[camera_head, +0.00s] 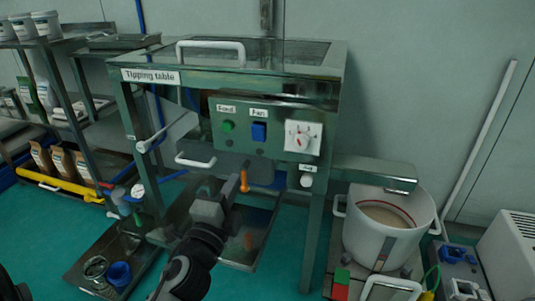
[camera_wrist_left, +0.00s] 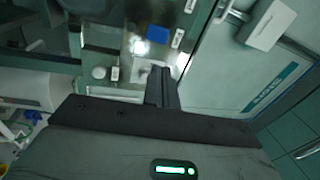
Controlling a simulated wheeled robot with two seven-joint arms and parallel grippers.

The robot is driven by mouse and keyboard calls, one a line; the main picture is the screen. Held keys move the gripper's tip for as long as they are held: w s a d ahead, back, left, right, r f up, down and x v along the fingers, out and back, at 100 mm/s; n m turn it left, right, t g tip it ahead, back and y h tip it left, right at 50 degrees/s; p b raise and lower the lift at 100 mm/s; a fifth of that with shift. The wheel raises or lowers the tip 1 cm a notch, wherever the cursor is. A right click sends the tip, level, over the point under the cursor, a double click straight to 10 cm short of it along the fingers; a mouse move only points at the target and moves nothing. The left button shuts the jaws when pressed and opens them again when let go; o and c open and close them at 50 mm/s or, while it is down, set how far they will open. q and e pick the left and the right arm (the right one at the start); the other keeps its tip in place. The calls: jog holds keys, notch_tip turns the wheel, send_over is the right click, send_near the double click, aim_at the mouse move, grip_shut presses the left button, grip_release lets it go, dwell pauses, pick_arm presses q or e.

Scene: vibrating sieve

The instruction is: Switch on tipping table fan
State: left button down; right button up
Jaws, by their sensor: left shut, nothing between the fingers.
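The tipping table (camera_head: 235,75) is a metal frame with a control panel (camera_head: 240,148) on its front. The panel carries a blue switch (camera_head: 259,131) under the label "Fan" and a green button (camera_head: 228,126) under the label "Feed". A white dial (camera_head: 303,137) sits to their right. My left gripper (camera_head: 232,185) is below the panel in the head view, apart from the switch in the picture. In the left wrist view its fingers (camera_wrist_left: 162,72) are together and empty, and a blue patch (camera_wrist_left: 158,34), likely the switch, shows beyond the tips. My right gripper is out of view.
A white handle (camera_head: 195,162) projects below the panel. A white bucket (camera_head: 388,235) stands under a metal chute (camera_head: 375,172) at right. A shelf with jars and bags (camera_head: 60,160) stands at left.

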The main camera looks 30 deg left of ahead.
pick_arm(q)
jog(key=shift+w+a+m+y, duration=0.25)
jog(key=shift+m+y, duration=0.05)
jog(key=shift+m, duration=0.1)
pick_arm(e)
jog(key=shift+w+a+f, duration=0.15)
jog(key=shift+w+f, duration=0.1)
pick_arm(q)
jog(key=p, duration=0.3)
send_near(258, 131)
jog(key=x, duration=0.5)
jog(key=shift+w+a, duration=0.15)
jog(key=shift+w, duration=0.25)
jog(key=shift+w+a+r, duration=0.1)
jog(key=shift+w+r, duration=0.05)
jog(key=shift+w, duration=0.35)
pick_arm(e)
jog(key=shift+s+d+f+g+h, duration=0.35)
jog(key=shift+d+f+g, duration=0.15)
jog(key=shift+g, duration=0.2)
